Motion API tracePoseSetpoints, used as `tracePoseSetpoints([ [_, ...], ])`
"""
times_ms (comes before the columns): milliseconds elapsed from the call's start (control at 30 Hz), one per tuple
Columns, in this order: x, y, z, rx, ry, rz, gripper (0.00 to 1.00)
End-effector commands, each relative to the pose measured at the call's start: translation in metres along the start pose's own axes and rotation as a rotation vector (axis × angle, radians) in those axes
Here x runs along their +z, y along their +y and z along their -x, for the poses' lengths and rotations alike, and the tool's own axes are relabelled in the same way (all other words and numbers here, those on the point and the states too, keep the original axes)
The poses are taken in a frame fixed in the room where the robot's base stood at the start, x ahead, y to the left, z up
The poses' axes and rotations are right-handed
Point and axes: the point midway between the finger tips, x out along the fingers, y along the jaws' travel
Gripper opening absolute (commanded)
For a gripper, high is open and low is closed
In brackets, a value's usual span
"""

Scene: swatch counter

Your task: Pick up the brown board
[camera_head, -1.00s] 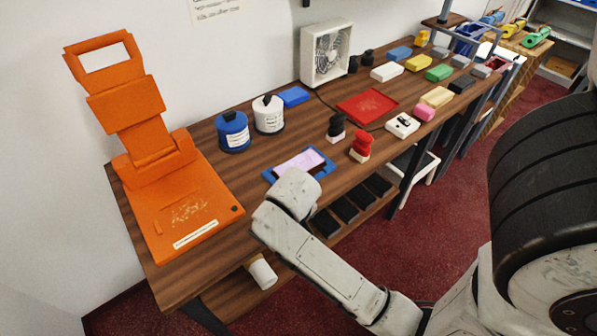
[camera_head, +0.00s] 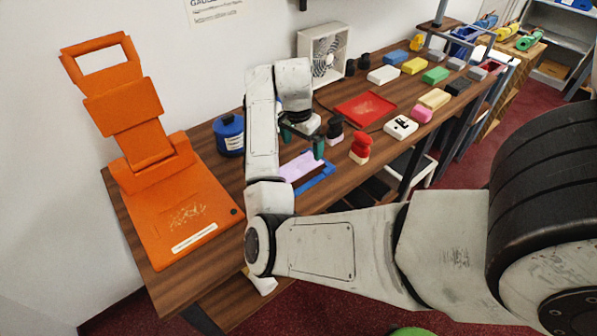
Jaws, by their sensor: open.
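I cannot pick out a loose brown board with certainty; my arm hides part of the counter. The brown wood-grain counter top (camera_head: 225,262) fills the middle. My gripper (camera_head: 302,141) hangs over the counter with its dark green fingers apart and nothing visible between them. It is above and just behind a blue tray (camera_head: 318,184) holding a lilac sheet (camera_head: 297,165). A dark patch lies across the sheet; I cannot tell whether it is shadow or an object. A black-and-white knob piece (camera_head: 335,131) stands close to the right finger.
An orange folding stand (camera_head: 175,215) fills the left end. A blue canister (camera_head: 229,136) stands left of my arm. A red tray (camera_head: 366,108), a red knob piece (camera_head: 360,148), a white fan box (camera_head: 325,55) and several coloured blocks stand to the right.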

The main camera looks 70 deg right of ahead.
Motion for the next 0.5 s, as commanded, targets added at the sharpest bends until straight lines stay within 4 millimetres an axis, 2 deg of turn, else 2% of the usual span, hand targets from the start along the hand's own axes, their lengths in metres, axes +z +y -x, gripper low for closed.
tracePoseSetpoints([
  [100,-0.001,-0.011,0.006,0.008,-0.079,-0.123,1.0],
  [300,0.001,-0.018,0.01,0.024,-0.143,-0.211,1.0],
  [367,0.001,-0.018,0.007,0.026,-0.148,-0.219,1.0],
  [500,0.004,-0.017,-0.013,0.028,-0.147,-0.218,1.0],
])
